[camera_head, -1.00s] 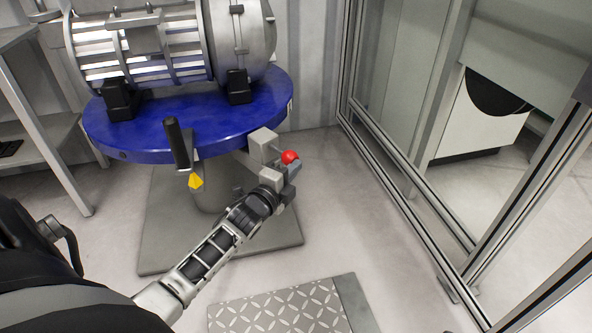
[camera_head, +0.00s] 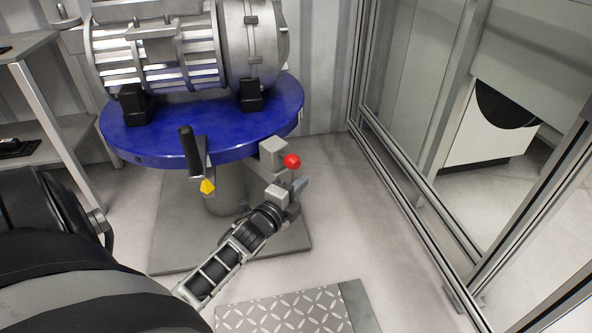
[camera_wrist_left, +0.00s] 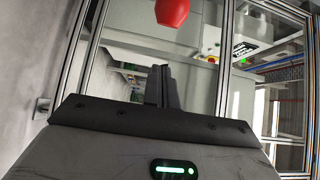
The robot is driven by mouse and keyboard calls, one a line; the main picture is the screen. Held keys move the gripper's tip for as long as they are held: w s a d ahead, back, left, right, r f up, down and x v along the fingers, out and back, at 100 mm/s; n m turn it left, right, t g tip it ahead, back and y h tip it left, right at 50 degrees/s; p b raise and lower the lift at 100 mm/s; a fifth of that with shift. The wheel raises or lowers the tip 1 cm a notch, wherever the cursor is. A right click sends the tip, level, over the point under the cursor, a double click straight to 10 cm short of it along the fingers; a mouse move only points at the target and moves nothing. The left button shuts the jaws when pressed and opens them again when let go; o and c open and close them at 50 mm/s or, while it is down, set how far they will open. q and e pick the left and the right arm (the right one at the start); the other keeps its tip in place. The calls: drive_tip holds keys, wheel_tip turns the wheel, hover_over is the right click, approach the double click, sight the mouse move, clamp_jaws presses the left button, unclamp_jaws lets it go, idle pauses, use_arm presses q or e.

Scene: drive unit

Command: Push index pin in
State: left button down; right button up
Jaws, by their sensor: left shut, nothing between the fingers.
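The index pin shows as a red ball knob (camera_head: 292,161) close against a grey block (camera_head: 272,152) under the right edge of the blue round table (camera_head: 150,140). No bare shaft shows clearly between knob and block. My left gripper (camera_head: 300,187) is shut and empty, a little below the knob and apart from it. In the left wrist view, the knob (camera_wrist_left: 171,12) is at the top edge, beyond and above the shut fingers (camera_wrist_left: 160,85). My right gripper is not in view.
A black-handled lever with a yellow tip (camera_head: 207,186) hangs at the table's front. A metal drive unit (camera_head: 180,50) sits on the table. A framed glass partition (camera_head: 400,180) stands at right. A patterned floor plate (camera_head: 290,312) lies in front.

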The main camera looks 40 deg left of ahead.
use_arm(q)
drive_tip(key=s+d+p, duration=0.1)
drive_tip(key=s, duration=0.6)
drive_tip(key=shift+s, duration=0.25)
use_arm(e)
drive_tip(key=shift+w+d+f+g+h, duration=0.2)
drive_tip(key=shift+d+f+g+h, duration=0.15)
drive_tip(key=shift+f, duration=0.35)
use_arm(q)
drive_tip(key=shift+d, duration=0.1)
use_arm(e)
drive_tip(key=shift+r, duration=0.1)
